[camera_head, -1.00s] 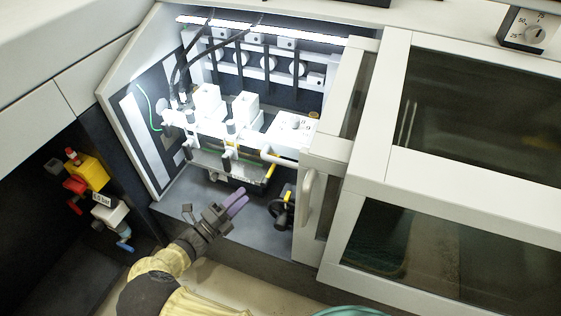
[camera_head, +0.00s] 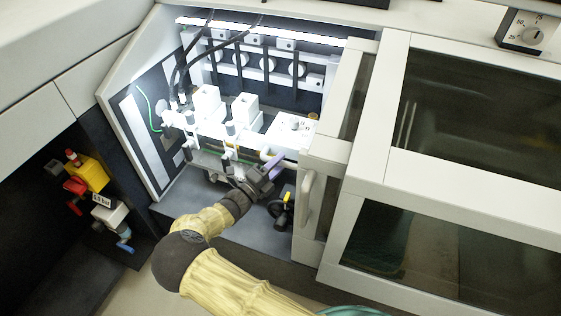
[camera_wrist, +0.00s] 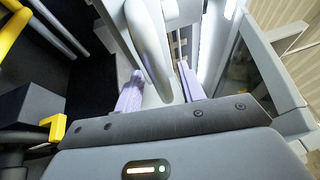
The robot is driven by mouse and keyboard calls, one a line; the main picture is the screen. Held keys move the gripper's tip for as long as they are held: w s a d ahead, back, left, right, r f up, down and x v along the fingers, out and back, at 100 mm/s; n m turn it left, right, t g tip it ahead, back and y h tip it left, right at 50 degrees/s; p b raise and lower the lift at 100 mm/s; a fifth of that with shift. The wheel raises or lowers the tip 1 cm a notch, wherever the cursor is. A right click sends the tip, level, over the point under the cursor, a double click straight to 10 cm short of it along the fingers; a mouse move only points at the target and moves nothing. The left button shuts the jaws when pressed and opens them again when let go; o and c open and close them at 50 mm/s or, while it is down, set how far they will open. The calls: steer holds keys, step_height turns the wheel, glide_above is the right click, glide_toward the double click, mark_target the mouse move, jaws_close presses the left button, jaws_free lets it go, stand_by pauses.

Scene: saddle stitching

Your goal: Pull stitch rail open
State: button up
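The stitch rail (camera_head: 208,160) runs low in the lit machine bay, under the white stitching heads, and is partly hidden by my arm. A white curved handle (camera_head: 266,154) is at its right end. My gripper (camera_head: 273,166), with lilac fingers, is right at this handle. In the wrist view the handle (camera_wrist: 148,42) runs down between the two fingers of my gripper (camera_wrist: 162,80). The fingers stand apart with gaps beside the handle. I cannot tell whether either finger touches it.
A black knob with a yellow part (camera_head: 284,205) sits just right of my gripper. The open white guard door with its handle (camera_head: 306,198) bounds the bay on the right. Yellow and red valves (camera_head: 88,175) are at left. The grey bay floor (camera_head: 235,232) is bare in front.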

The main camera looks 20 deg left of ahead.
steer(key=shift+w+d+r, duration=0.1)
steer(key=shift+w+d, duration=0.15)
steer(key=shift+w, duration=0.3)
jaws_close()
